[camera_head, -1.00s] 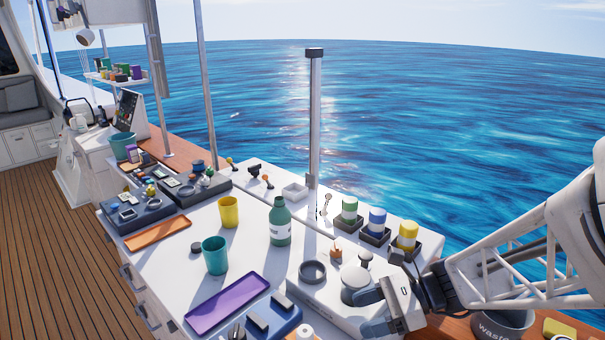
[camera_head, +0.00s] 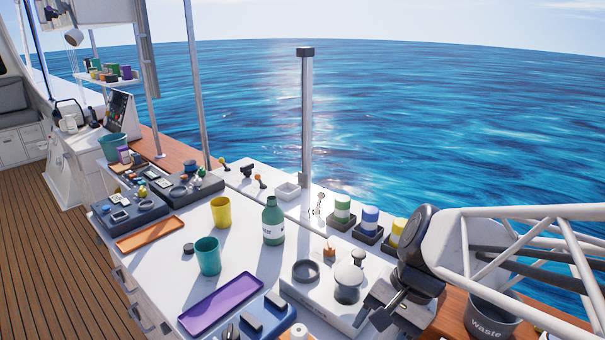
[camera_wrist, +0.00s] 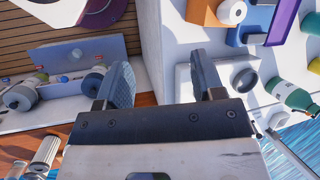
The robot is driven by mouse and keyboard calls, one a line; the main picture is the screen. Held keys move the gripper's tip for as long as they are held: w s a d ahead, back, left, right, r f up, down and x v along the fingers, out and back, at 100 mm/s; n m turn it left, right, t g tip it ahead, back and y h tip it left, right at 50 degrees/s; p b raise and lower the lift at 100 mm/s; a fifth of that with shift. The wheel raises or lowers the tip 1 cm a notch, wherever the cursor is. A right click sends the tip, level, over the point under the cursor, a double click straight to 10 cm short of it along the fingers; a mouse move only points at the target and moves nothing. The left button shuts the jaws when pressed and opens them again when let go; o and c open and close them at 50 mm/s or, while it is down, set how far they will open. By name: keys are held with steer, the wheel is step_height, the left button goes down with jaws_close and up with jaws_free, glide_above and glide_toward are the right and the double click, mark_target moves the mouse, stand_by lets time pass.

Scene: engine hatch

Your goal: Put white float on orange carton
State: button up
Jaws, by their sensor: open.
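The orange carton (camera_wrist: 205,12) is at the top of the wrist view, on the white worktop. A white rounded piece with a dark centre, which looks like the white float (camera_wrist: 232,12), appears on it or against its edge; I cannot tell which. In the head view the white float (camera_head: 298,331) shows at the bottom edge with a little orange around it, mostly cut off. My gripper (camera_wrist: 161,62) is open, with nothing between its fingers.
A purple tray (camera_head: 221,302), blue holder (camera_head: 262,316), teal cup (camera_head: 208,256), yellow cup (camera_head: 221,212) and green bottle (camera_head: 273,222) stand left of my gripper. A waste bin (camera_head: 490,318) is at right.

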steer(key=s+d+r+n+t+h, duration=0.1)
steer(key=d+r+n+t+h, duration=0.2)
steer(key=r+n+h, duration=0.2)
steer(key=shift+s+r+n, duration=0.15)
steer(key=shift+r+n, duration=0.25)
steer(key=shift+n, duration=0.6)
stand_by(0.5)
